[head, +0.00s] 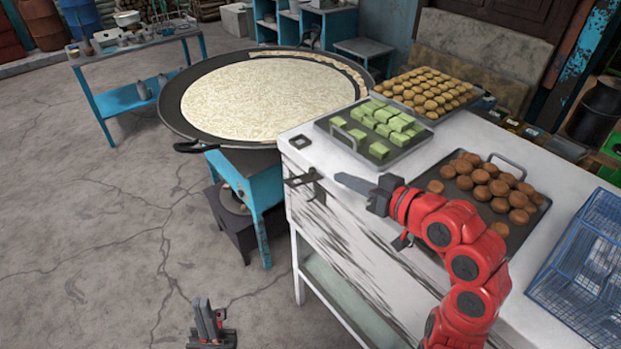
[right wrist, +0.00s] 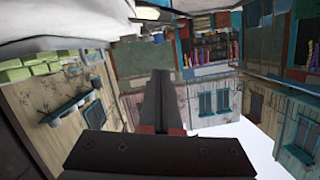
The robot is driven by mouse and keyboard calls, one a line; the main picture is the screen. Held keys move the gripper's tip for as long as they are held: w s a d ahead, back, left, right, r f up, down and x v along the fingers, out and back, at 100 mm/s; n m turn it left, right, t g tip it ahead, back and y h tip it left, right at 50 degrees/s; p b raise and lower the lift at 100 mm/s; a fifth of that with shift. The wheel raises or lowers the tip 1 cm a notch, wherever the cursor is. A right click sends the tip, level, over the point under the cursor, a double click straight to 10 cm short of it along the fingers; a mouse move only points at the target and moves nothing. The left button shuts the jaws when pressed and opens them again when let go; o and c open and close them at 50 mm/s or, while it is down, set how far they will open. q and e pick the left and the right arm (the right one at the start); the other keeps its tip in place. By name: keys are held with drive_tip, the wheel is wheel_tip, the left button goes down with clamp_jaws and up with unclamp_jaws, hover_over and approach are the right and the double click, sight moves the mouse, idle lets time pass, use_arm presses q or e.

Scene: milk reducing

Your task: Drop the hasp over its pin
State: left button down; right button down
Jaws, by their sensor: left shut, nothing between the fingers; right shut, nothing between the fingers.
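A dark metal fitting that looks like the hasp (head: 303,179) sticks out at the left edge of the white counter's front. I cannot make out a pin or whether the hasp sits over one. My right gripper (head: 343,180), on the red arm, is shut and empty. It points left toward the hasp, with a small gap between its tip and the hasp in the picture. Its closed dark fingers (right wrist: 160,82) also show in the right wrist view, where no hasp is seen. My left gripper (head: 208,308) is shut and empty, low over the floor at the bottom.
The white counter (head: 455,135) carries a tray of green cubes (head: 385,128), a tray of brown balls (head: 495,195) and a tray of golden pieces (head: 430,90). A wide pan (head: 185,120) of pale milk stands behind. A blue wire basket (head: 590,260) is at right.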

drive_tip(key=p, duration=0.4)
hover_over(311, 180)
drive_tip(key=s, duration=0.3)
drive_tip(key=f, duration=0.2)
wheel_tip(311, 180, down, 3)
drive_tip(key=shift+w+p, duration=0.15)
drive_tip(key=shift+p, duration=0.9)
drive_tip(key=shift+f, duration=0.55)
drive_tip(key=shift+a, duration=0.1)
